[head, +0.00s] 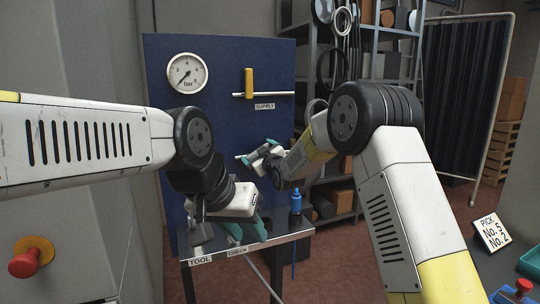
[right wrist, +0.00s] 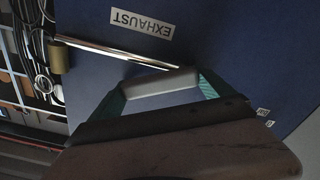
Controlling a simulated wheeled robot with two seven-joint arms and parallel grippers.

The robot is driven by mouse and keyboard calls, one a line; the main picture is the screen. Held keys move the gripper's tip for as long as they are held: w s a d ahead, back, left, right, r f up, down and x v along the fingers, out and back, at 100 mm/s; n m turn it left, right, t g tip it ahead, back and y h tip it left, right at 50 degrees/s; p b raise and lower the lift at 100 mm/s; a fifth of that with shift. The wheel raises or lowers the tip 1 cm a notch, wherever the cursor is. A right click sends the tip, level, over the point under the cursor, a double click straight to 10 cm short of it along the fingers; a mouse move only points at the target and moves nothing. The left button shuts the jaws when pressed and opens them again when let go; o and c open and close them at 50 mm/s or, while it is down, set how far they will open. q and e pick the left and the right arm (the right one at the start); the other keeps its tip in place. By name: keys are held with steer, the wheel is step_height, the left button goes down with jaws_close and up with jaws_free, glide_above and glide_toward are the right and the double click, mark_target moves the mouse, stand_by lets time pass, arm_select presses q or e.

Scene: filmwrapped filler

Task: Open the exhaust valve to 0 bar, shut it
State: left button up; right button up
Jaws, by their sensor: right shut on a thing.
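The pressure gauge (head: 187,73) is at the upper left of the blue panel; its needle points down-left, near the low end of the scale. The supply valve's yellow handle (head: 249,83) stands upright across its horizontal pipe. My right gripper (head: 262,152) is at the exhaust valve, lower on the panel, and hides most of it. In the right wrist view its teal fingers are shut on the pale grey exhaust valve handle (right wrist: 160,84), by the exhaust pipe (right wrist: 112,50) and the upside-down EXHAUST label (right wrist: 141,25). My left gripper (head: 248,232) is over the table, fingers apart, holding nothing visible.
A shelf rack (head: 390,32) is behind. A red knob (head: 24,265) is at lower left, and a PICK sign (head: 491,231) at right.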

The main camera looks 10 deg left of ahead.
mark_target(246, 147)
steer(key=n, duration=0.2)
steer(key=a+n, duration=0.1)
steer(key=n, duration=0.1)
steer(key=s+r+n, duration=0.1)
steer(key=n, duration=0.1)
steer(key=shift+a+n, duration=0.2)
steer(key=shift+n, duration=0.1)
steer(key=n, duration=0.3)
steer(key=shift+s+a+r, duration=0.1)
steer(key=shift+s+a, duration=0.1)
steer(key=shift+a, duration=0.15)
steer(key=shift+s+a+n, duration=0.1)
steer(key=shift+a+n, duration=0.05)
steer(key=shift+n, duration=0.5)
steer(key=shift+s+a+n, duration=0.1)
steer(key=shift+a+n, duration=0.05)
steer(key=shift+n, duration=0.5)
steer(key=o, duration=1.8)
steer(key=shift+s, duration=0.1)
steer(key=v, duration=0.7)
steer(key=shift+s+d, duration=0.25)
